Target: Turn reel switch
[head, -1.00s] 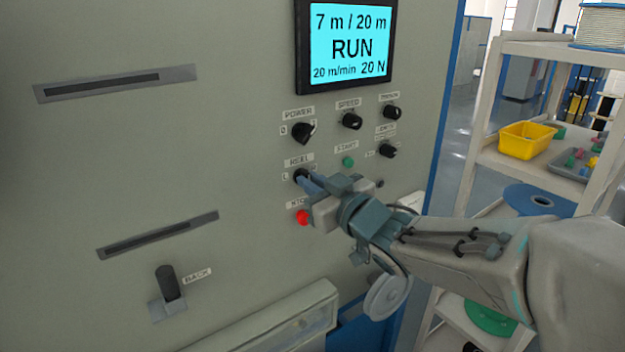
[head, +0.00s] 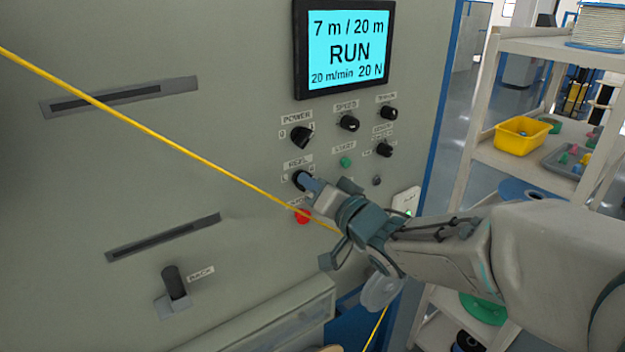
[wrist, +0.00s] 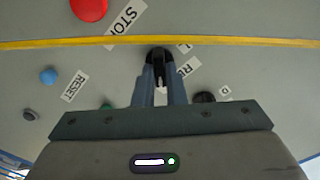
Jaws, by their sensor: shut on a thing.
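The reel switch (head: 300,180) is a black rotary knob on the grey cabinet front, under a label reading REEL with L at its left. My gripper (head: 307,184) is shut on this knob, its blue-grey fingers reaching it from the right. In the wrist view the two fingers (wrist: 160,82) close on the black knob (wrist: 159,55) from both sides. Which way the knob's pointer faces is hidden by the fingers.
A yellow cable (head: 170,142) runs taut in front of the panel, close to my gripper. A red stop button (head: 303,216) sits just below. The screen (head: 345,48) reads RUN, 7 m / 20 m. A shelf rack (head: 470,150) stands at right.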

